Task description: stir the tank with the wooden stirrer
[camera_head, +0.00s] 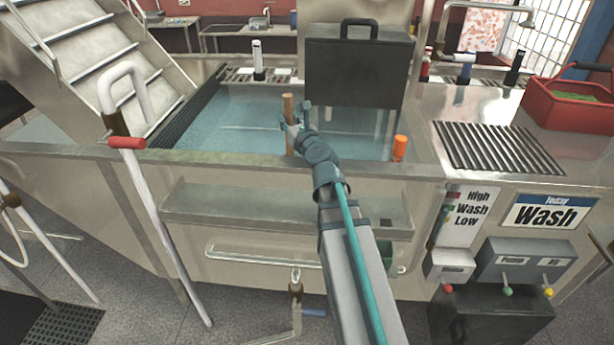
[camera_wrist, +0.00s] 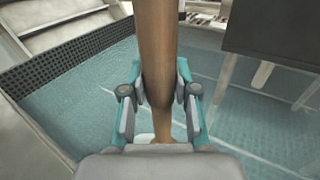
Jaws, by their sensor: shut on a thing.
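The wooden stirrer (camera_head: 288,108) is a brown stick standing close to upright at the tank's near side. My gripper (camera_head: 294,128) is shut on it in the head view. In the wrist view my gripper (camera_wrist: 160,100) has one finger on each side of the stirrer (camera_wrist: 156,45), which runs up out of the picture. The tank (camera_head: 230,158) is a steel basin filled with blue-green water (camera_head: 235,115). A small pale part shows at the stirrer's lower end in the wrist view; whether it is under water I cannot tell.
A dark box with a handle (camera_head: 358,72) stands over the tank's right part. An orange cylinder (camera_head: 399,147) is at the right near corner. A perforated dark strip (camera_head: 190,115) lines the left side. A red basket (camera_head: 570,98) sits on the right counter. Open water lies left of the stirrer.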

